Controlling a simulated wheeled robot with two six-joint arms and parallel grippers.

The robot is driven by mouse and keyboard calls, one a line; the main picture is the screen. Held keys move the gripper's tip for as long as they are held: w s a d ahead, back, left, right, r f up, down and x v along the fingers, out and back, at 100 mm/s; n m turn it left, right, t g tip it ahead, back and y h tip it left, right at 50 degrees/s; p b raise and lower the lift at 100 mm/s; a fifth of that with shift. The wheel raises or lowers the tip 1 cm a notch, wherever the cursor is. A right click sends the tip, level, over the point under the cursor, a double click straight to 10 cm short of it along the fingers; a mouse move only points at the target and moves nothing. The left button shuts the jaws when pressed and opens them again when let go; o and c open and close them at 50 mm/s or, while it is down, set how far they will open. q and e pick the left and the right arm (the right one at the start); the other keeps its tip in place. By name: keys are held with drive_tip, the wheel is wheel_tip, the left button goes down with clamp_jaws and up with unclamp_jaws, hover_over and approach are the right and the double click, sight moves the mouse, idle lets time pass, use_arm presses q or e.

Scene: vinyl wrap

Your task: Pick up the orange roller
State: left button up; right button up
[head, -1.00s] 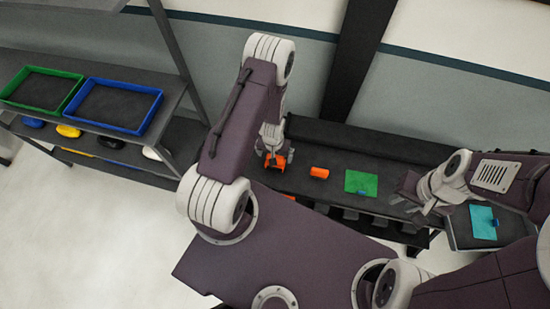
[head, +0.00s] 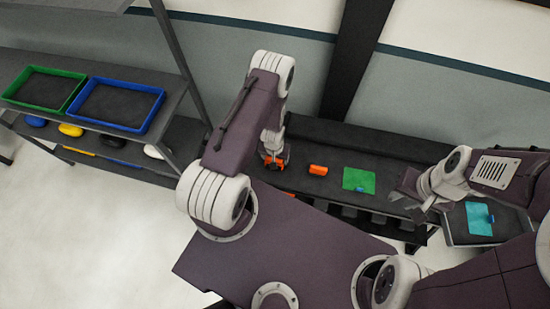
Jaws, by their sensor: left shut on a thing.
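An orange roller (head: 275,166) lies at the left part of the dark workbench (head: 338,190). My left gripper (head: 271,160) reaches down over it and is shut on it, with the roller at or just above the bench surface. My gripper and wrist cover part of the roller. A second orange piece, a short cylinder (head: 318,170), lies apart to the right on the bench. My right gripper (head: 408,188) is over the right part of the bench, right of the green sheet; its fingers are too small and dark to tell open from shut.
A green sheet (head: 357,179) lies on the bench, and a cyan sheet (head: 479,219) lies at the far right. A shelf at left holds a green tray (head: 78,76) and a blue tray (head: 160,95); several small items sit on its lower level.

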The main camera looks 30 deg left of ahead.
use_arm(q)
drive_tip(key=shift+w+r, duration=0.1)
drive_tip(key=shift+r, duration=0.1)
wheel_tip(320, 180, up, 9)
drive_tip(key=shift+b, duration=0.8)
drive_tip(key=shift+r, duration=0.3)
